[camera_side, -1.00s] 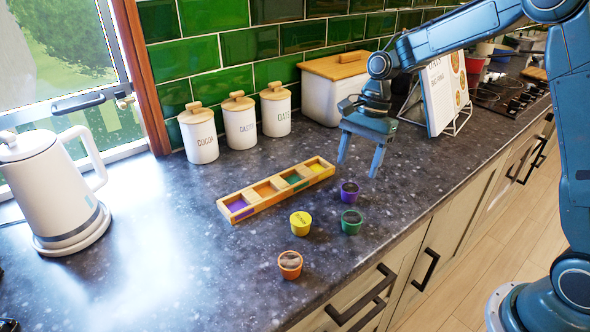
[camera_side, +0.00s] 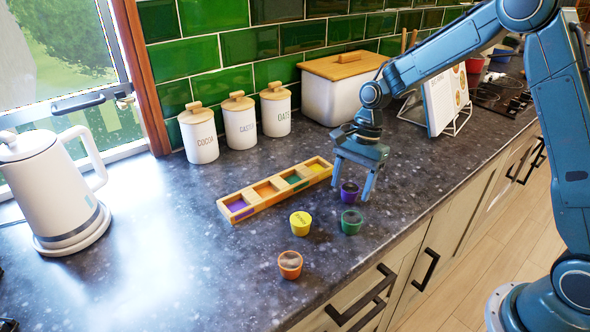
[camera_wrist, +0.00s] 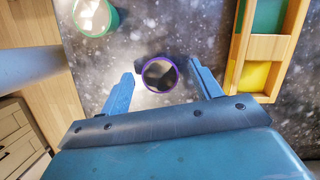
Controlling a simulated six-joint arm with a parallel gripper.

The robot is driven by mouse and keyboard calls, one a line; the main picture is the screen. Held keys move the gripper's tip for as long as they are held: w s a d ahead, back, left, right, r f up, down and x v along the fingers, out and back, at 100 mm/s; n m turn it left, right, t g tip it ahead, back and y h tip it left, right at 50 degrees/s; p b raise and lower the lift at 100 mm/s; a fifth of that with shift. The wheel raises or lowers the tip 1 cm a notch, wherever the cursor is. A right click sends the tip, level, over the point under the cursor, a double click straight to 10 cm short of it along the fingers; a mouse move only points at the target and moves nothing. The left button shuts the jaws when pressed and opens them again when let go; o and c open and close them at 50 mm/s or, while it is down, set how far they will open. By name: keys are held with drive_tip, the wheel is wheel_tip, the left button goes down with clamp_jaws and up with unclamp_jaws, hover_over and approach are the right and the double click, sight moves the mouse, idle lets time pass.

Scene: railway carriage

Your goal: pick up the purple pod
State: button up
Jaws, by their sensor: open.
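The purple pod (camera_side: 349,193) stands upright on the dark counter, behind the green pod. In the wrist view the purple pod (camera_wrist: 160,74) shows as a purple ring with a brownish top, between the fingertips and apart from both. My gripper (camera_side: 351,191) is open, with its fingers pointing down on either side of the pod. In the wrist view my gripper (camera_wrist: 161,82) has its two fingers spread wide and nothing held. Whether the fingertips reach the pod's height is hard to tell.
A green pod (camera_side: 352,222), a yellow pod (camera_side: 301,224) and an orange pod (camera_side: 290,265) stand nearby. A wooden tray (camera_side: 254,207) with coloured compartments lies to the left. White canisters (camera_side: 240,127), a bread box (camera_side: 325,101) and a kettle (camera_side: 51,190) stand farther off.

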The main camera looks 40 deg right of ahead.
sight(352, 187)
idle(0.4)
drive_tip(key=c, duration=1)
drive_tip(key=shift+c, duration=0.2)
drive_tip(key=shift+r, duration=0.15)
wheel_tip(352, 187, up, 20)
drive_tip(key=shift+f, duration=0.2)
idle(0.6)
